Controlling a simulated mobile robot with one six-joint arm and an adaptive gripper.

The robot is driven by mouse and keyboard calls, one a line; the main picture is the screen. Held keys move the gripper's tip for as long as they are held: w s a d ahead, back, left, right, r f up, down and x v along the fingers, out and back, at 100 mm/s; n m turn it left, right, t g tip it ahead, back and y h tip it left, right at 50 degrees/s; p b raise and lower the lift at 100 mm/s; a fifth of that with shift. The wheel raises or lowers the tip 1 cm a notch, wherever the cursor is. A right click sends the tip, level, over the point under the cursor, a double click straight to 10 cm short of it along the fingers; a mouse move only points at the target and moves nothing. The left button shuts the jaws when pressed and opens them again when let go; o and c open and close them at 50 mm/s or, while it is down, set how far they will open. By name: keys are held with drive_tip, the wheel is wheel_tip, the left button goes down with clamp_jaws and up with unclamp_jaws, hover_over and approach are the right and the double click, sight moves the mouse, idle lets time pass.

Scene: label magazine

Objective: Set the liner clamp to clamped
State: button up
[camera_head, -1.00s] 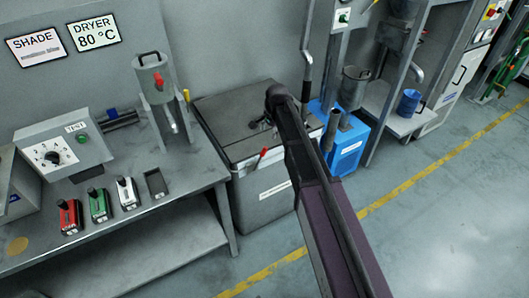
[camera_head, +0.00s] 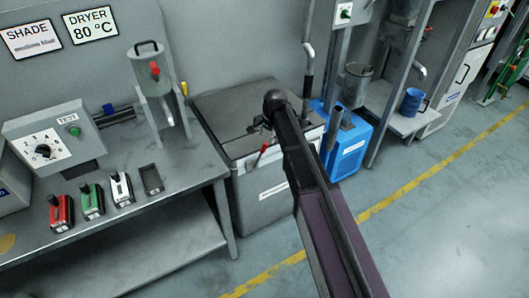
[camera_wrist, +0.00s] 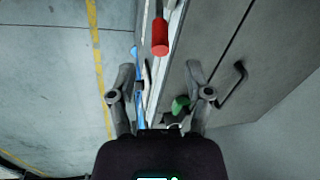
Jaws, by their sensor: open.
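The likely liner clamp is a lever with a red grip (camera_head: 261,153) at the front top edge of a grey lidded bin (camera_head: 265,207) in the head view. In the wrist view the red grip (camera_wrist: 160,37) shows at the top, beyond my fingertips and apart from them. My gripper (camera_wrist: 160,92) is open and empty, with its fingers on either side of the bin's edge in that picture. In the head view my arm covers part of the bin's right side, and my fingers do not show clearly.
A workbench (camera_head: 150,225) with red, green and white handled blocks stands left of the bin. A blue unit (camera_head: 347,150) stands to the right. In the wrist view a black handle (camera_wrist: 237,82) and a green piece (camera_wrist: 180,104) lie near my right finger. Open floor (camera_head: 430,235) lies in front.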

sight(265, 143)
drive_tip(key=shift+b+x, duration=3.6)
drive_tip(key=shift+x, duration=0.35)
clamp_jaws()
